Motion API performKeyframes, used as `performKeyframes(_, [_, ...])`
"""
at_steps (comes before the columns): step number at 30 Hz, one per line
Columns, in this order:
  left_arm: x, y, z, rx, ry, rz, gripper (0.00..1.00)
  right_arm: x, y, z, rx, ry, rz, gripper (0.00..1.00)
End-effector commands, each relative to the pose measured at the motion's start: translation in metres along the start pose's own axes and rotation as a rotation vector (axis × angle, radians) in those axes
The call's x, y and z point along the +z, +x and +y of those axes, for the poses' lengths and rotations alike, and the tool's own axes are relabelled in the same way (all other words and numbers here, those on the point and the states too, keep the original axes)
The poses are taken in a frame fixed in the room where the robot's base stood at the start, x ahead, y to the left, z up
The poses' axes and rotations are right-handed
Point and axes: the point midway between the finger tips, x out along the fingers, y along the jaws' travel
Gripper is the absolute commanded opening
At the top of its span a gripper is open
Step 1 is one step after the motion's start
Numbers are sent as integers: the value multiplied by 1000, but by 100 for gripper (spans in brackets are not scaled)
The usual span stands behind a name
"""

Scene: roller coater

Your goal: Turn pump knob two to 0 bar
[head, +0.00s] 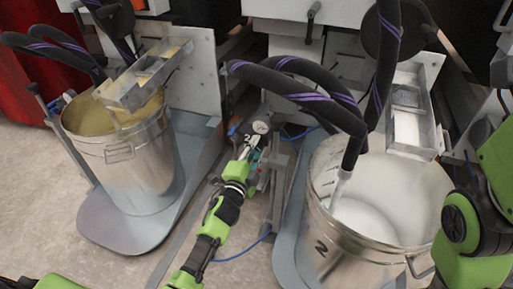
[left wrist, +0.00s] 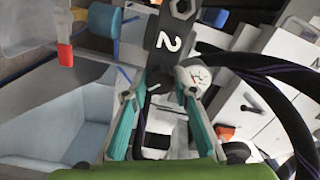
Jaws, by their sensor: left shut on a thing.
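The pump two regulator carries a dark plate marked "2" (left wrist: 172,42) and a round white pressure gauge (head: 261,127). The gauge also shows in the left wrist view (left wrist: 196,77), but its reading is too small to tell. My left gripper (head: 251,150) reaches up to the regulator between the two buckets. In the left wrist view its two teal fingers (left wrist: 160,93) stand either side of the regulator's lower part, just below the plate. They are shut on the pump knob, which is mostly hidden between the fingertips. My right gripper is out of view.
A metal bucket with yellowish contents (head: 122,160) stands left, and a bucket marked 2 with white contents (head: 325,245) stands right. Dark hoses (head: 300,95) arch close above the regulator. A blue cable (head: 240,250) lies on the floor.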

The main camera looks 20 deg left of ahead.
Motion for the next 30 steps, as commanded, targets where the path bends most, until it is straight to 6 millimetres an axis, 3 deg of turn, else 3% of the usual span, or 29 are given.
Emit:
performKeyframes(4, [1,0,1,2,-3,-2,4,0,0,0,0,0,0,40])
performKeyframes(5, [1,0,1,2,-3,-2,28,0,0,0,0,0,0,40])
performKeyframes(6, [1,0,1,2,-3,-2,38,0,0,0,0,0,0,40])
performKeyframes(7, [1,0,1,2,-3,-2,42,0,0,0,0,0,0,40])
performKeyframes(20, [1,-6,2,2,0,-1,42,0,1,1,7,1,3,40])
performKeyframes(30, [1,-64,2,4,-1,-2,42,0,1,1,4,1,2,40])
